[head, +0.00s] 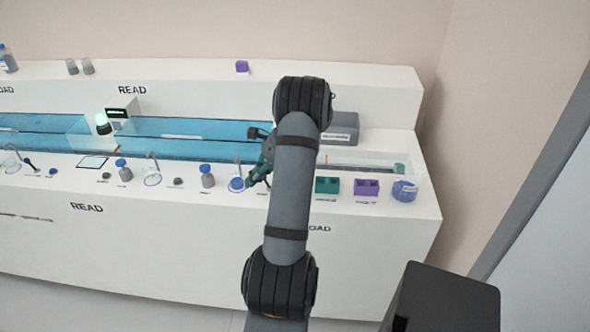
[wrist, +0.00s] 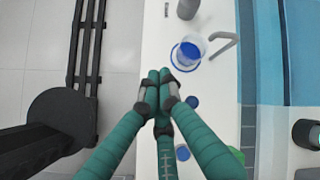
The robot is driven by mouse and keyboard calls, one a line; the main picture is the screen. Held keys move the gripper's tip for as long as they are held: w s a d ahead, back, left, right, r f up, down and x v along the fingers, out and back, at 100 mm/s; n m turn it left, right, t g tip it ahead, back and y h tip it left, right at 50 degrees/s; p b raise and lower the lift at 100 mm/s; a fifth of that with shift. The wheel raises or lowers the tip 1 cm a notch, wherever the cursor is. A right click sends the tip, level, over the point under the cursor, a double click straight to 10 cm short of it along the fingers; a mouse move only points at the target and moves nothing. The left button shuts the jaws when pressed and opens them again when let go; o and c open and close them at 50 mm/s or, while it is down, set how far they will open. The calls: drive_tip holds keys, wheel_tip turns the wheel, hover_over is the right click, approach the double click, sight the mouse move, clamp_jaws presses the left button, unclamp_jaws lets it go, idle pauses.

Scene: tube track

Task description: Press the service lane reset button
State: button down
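My gripper (head: 252,181) is low over the front ledge of the white counter (head: 370,225) in the head view. In the wrist view its teal fingers (wrist: 165,82) are drawn together at the tips with nothing seen between them. A clear cup with a blue bottom (wrist: 188,52) stands just ahead of the fingertips; it also shows in the head view (head: 236,184). A small blue disc (wrist: 192,101) lies just right of the fingers, and another (wrist: 182,152) lies nearer the palm. I cannot tell which item is the service lane reset button.
Grey hooked spouts (wrist: 225,42) (head: 153,165), a blue-capped bottle (head: 207,176) and small dark knobs (head: 178,182) line the ledge. Teal (head: 327,185) and purple (head: 367,187) blocks and a clear jar (head: 404,190) stand to the right. A blue track (head: 190,138) runs behind.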

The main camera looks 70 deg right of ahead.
drive_tip(key=s+d+r+m+t+h+p, duration=0.2)
drive_tip(key=s+d+r+m+p, duration=0.2)
drive_tip(key=s+d+r, duration=0.2)
drive_tip(key=s+d, duration=0.2)
drive_tip(key=s, duration=0.2)
drive_tip(key=shift+r+p, duration=0.2)
drive_tip(key=shift+p, duration=0.15)
drive_tip(key=shift+d+f, duration=0.1)
drive_tip(key=shift+f, duration=0.05)
wheel_tip(320, 180, down, 9)
drive_tip(key=b, duration=0.6)
drive_tip(key=shift+r, duration=0.2)
idle(0.6)
drive_tip(key=shift+f+b, duration=0.4)
drive_tip(key=shift+b, duration=0.25)
